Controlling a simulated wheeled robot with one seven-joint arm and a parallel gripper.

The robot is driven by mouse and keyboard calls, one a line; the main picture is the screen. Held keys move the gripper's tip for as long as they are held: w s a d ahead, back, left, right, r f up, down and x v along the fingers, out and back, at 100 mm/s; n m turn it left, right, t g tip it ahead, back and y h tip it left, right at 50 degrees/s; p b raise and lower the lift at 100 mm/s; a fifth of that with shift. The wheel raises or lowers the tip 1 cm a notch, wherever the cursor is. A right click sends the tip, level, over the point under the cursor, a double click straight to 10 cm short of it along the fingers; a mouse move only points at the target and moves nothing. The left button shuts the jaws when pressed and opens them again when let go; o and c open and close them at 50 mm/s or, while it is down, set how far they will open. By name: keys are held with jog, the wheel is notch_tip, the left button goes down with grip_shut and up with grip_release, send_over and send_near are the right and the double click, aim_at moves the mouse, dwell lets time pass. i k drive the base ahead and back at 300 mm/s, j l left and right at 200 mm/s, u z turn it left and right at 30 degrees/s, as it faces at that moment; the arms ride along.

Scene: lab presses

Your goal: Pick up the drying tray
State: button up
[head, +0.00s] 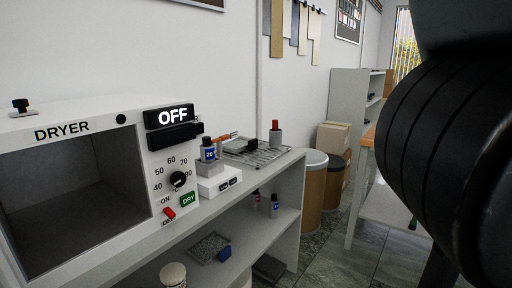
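A small grey mesh-like tray with a blue grip (210,247) lies on the lower shelf, right of the dryer; it may be the drying tray, but no label shows. The white dryer (75,118) stands on the counter at left. Its chamber is open to view and looks empty. Its sign reads OFF, and a red ON/OFF switch (169,213) and green DRY panel (188,200) are on its front. A black ribbed part of my arm fills the right side. My gripper is not in view.
A metal rack (268,157) with small items and a red-topped grey holder (275,135) stand on the counter end. A blue bottle (208,149) sits beside the dryer. Small bottles (274,205) and a white jar (172,275) stand below.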

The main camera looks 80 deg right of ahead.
aim_at(236, 145)
jog(key=k+z, duration=0.2)
jog(key=z, duration=1.1)
jog(key=i+z, duration=0.35)
jog(key=i+j+z, duration=0.45)
jog(key=z, duration=0.3)
jog(key=i+j+z, duration=0.1)
jog(key=z, duration=0.35)
jog(key=i+j+z, duration=0.1)
jog(key=z, duration=0.3)
jog(key=k, duration=0.15)
jog(key=i, duration=0.15)
